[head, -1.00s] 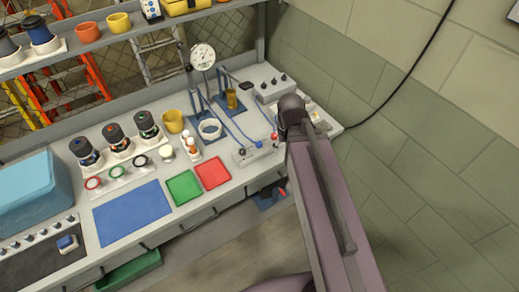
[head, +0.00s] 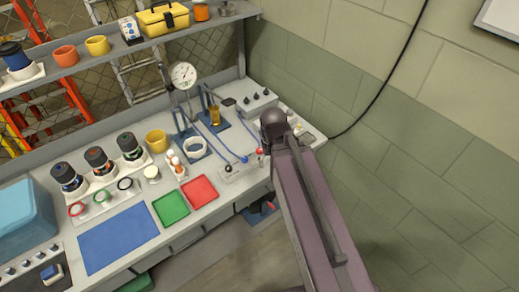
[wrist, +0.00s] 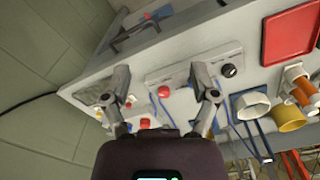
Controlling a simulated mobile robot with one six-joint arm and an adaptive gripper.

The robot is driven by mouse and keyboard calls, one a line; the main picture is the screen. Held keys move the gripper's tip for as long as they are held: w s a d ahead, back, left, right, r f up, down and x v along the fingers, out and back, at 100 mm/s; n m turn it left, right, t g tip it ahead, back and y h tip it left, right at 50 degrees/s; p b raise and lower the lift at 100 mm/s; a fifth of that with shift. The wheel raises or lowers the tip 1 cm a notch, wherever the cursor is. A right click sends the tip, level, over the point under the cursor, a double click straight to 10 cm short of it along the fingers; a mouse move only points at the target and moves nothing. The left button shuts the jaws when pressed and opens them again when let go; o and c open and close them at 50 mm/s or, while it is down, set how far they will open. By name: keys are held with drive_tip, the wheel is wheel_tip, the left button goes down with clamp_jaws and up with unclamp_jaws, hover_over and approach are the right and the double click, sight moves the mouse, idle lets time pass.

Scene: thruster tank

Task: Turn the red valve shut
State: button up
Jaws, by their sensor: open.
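A panel on the right of the bench carries a small red knob (head: 260,151), a blue knob (head: 244,159) and a black knob (head: 228,168). In the wrist view the red knob (wrist: 163,91) shows between my spread fingers, and the black knob (wrist: 228,70) lies right of them. A red ring-shaped wheel (head: 77,209) stands at the bench's left, beside a green and a black one. I cannot tell which red part is the valve. My gripper (wrist: 160,72) is open and empty above the bench's right end. In the head view my arm hides it.
Red (head: 199,191), green (head: 171,207) and blue mats (head: 118,238) lie along the bench front. A dial gauge (head: 183,75) and a white ring (head: 195,147) stand behind. A grey box with knobs (head: 257,104) is near the wall.

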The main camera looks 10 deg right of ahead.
sight(259, 149)
drive_tip(key=w+r+n+p, duration=0.2)
drive_tip(key=w+n, duration=0.2)
drive_tip(key=w, duration=1.3)
drive_tip(key=shift+n, duration=0.4)
drive_tip(key=shift+s+a+f, duration=0.1)
drive_tip(key=shift+f, duration=0.05)
wheel_tip(259, 149, down, 14)
drive_tip(key=b, duration=1.4)
drive_tip(key=shift+r, duration=0.25)
clamp_jaws()
